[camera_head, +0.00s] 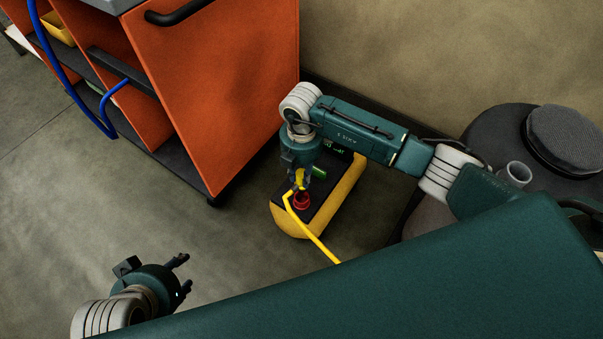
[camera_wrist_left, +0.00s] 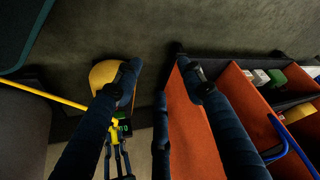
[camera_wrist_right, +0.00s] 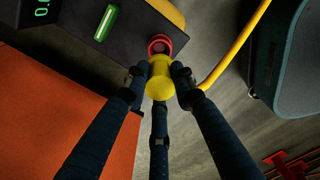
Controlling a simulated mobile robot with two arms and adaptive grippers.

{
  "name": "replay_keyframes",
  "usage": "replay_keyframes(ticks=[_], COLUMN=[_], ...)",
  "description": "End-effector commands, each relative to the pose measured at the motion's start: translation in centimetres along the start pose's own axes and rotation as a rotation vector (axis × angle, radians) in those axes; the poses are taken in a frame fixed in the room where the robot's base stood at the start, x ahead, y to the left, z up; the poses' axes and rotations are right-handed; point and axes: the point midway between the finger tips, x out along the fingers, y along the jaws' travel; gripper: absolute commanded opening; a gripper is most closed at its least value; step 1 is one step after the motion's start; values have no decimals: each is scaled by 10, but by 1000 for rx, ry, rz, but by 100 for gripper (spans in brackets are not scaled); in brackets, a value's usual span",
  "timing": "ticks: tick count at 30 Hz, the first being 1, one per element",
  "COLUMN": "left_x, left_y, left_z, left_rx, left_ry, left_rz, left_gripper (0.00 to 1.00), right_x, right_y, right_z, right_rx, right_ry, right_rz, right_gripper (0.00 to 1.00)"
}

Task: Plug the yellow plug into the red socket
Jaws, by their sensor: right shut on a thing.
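The yellow plug (camera_head: 299,177) is held by my right gripper (camera_head: 298,184), which points down at the red socket (camera_head: 302,201). The right wrist view shows the plug (camera_wrist_right: 160,78) between the fingers, with the red socket ring (camera_wrist_right: 160,44) just beyond its front end. The plug overlaps the socket's near edge there; I cannot tell whether they touch. In the head view the plug appears above the socket, whose opening still shows. A yellow cable (camera_head: 318,242) runs from the plug. My left gripper (camera_head: 182,274) is open and empty, away at the lower left.
The socket sits on the dark top of a yellow-sided box (camera_head: 286,222) with a green bar (camera_head: 319,172) and a green display. An orange shelf unit (camera_head: 225,85) stands left of it. A dark round container (camera_head: 490,125) is at right. Floor at left is clear.

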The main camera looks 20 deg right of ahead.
Motion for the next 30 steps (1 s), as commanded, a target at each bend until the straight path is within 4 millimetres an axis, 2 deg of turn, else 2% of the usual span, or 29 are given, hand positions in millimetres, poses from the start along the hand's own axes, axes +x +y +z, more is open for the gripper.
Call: replay_keyframes(ticks=[15,30], left_x=[5,-7], left_y=[7,14], left_z=[-62,-120], left_rx=[6,10], left_ry=[238,473], left_rz=[13,26], left_gripper=[40,40], right_x=[12,25], right_y=[0,0], right_z=[0,0], right_rx=[-1,-1], right_ry=[1,0], right_rz=[1,0], right_gripper=[0,0])
